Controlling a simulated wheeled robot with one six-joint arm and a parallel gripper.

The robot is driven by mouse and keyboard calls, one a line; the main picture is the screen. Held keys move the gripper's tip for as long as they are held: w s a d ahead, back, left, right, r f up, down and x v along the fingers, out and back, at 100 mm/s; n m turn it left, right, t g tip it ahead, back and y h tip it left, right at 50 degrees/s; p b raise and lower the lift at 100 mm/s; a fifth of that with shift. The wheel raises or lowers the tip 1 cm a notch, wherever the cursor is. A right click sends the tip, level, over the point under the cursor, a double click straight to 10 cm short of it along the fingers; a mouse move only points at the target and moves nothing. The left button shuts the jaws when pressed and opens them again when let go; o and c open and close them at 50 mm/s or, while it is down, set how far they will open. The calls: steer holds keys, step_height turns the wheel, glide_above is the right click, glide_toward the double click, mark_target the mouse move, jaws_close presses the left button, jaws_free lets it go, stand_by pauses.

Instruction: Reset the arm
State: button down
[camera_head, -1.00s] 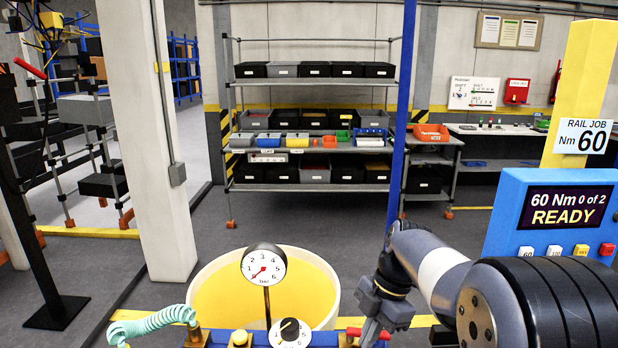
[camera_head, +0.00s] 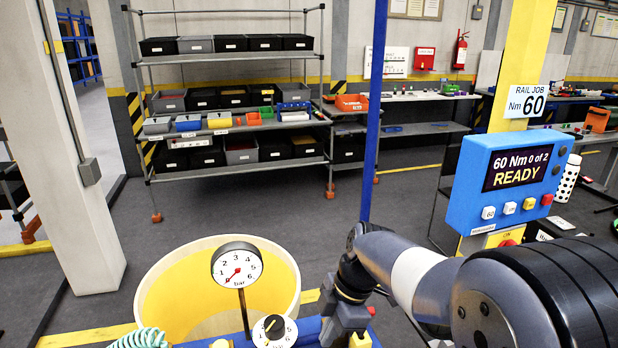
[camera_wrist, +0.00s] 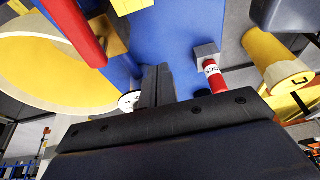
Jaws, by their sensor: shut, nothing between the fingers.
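My arm reaches in from the lower right of the head view, over the near blue surface. My gripper (camera_head: 345,330) hangs low at the bottom edge, pointing down, just right of a white dial knob. In the wrist view my gripper's dark fingers (camera_wrist: 157,84) are together with nothing between them. Beyond them lie the blue panel (camera_wrist: 195,30), a red and white lettered cylinder (camera_wrist: 213,75) on a grey block, and a yellow cylinder (camera_wrist: 272,60). A red bar (camera_wrist: 75,28) is at the upper left. I cannot tell the fingertips' exact clearance above the panel.
A pressure gauge (camera_head: 238,265) on a stem and a yellow-lined round tub (camera_head: 165,285) stand left of my arm. A blue control box (camera_head: 505,185) reading READY stands right. A blue post (camera_head: 374,120) rises behind my arm. A bin rack (camera_head: 150,125) stands beyond open floor.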

step_height(320, 180, up, 9)
steer(key=s, duration=0.1)
steer(key=shift+s+d+r+m, duration=0.15)
steer(key=shift+d+r+m, duration=0.05)
steer(key=shift+d+m, duration=0.25)
steer(key=shift+s, duration=0.1)
stand_by(0.4)
